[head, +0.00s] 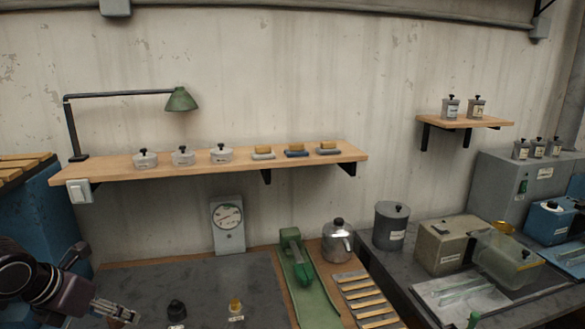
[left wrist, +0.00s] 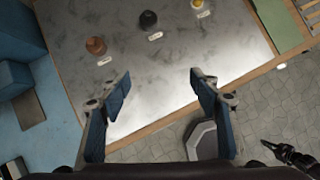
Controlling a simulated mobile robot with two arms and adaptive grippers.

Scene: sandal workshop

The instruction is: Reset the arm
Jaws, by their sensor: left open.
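My left gripper (head: 116,312) shows at the lower left of the head view, beside the dark worktop (head: 215,275). In the left wrist view its two blue-padded fingers (left wrist: 160,92) are spread apart with nothing between them. The gripper is open and empty, above the front edge of the grey worktop (left wrist: 160,75). A dark jointed part at the lower right of the left wrist view (left wrist: 292,155) looks like my right gripper. It is too small and dark to tell its jaw state. The head view does not show the right gripper.
On the worktop stand a black knob-like piece (head: 176,310), a yellow one (head: 236,308) and a brown one (left wrist: 96,46). A green tool (head: 296,262) and a metal pot (head: 338,240) stand to the right. A wooden shelf (head: 120,172) with tins and brushes hangs behind.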

